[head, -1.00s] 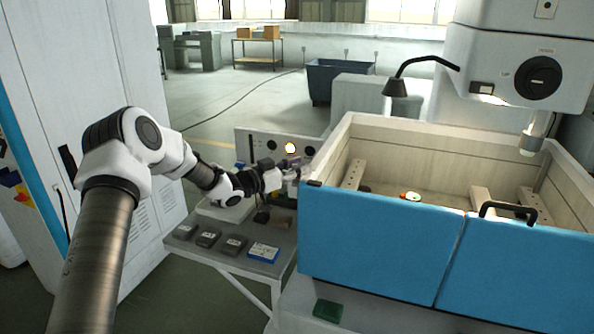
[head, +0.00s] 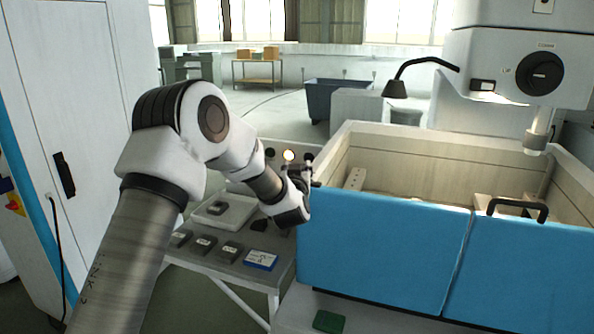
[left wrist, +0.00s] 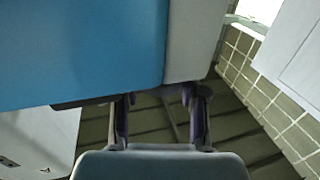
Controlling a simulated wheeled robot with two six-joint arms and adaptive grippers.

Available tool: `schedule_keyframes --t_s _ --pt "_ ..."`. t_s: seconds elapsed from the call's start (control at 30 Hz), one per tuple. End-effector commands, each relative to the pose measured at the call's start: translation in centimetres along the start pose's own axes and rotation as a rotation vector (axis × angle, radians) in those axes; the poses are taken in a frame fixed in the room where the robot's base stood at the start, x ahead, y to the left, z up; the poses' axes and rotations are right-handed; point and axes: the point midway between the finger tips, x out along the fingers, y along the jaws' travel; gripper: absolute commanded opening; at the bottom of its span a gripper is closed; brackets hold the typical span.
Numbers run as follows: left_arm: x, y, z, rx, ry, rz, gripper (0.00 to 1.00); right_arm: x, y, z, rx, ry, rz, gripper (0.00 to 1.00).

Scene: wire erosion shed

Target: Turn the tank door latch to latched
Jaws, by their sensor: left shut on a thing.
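The blue tank door (head: 385,250) forms the front left of the work tank; its panel also fills the upper left of the left wrist view (left wrist: 85,45). The latch is a small dark part (head: 316,184) at the door's top left corner, mostly hidden by my gripper. In the left wrist view a dark bar (left wrist: 75,103) shows along the panel's lower edge. My left gripper (head: 304,180) is at this corner, shut on the latch. Its two fingers (left wrist: 158,98) straddle the panel's edge, and the grip itself is hard to see. My right gripper is not in view.
A grey side table (head: 215,262) with several small dark blocks and a blue-and-white box (head: 261,260) stands left of the tank. A second blue door (head: 530,275) with a black handle (head: 517,208) is at right. The machine head (head: 520,65) overhangs the tank.

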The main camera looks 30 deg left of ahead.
Motion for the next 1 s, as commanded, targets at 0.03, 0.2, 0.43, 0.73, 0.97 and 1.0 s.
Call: schedule_keyframes --t_s 0.03,0.2,0.43,0.73,0.97,1.0 --pt "0.05 0.17 -0.39 0.001 0.008 -0.027 0.07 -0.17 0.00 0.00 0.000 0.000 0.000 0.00" --pt "0.09 0.12 -0.41 0.000 0.007 -0.112 0.07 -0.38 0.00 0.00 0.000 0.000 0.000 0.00" --pt "0.12 0.03 -0.46 -0.003 0.009 -0.167 0.07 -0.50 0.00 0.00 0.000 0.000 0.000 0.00" --pt "0.14 -0.04 -0.47 -0.004 0.009 -0.177 0.07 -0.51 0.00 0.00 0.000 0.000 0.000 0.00" --pt "0.13 -0.04 -0.44 -0.004 0.008 -0.176 0.68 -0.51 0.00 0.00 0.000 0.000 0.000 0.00" --pt "0.12 -0.05 -0.39 -0.004 0.007 -0.176 0.68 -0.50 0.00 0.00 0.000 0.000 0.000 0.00"
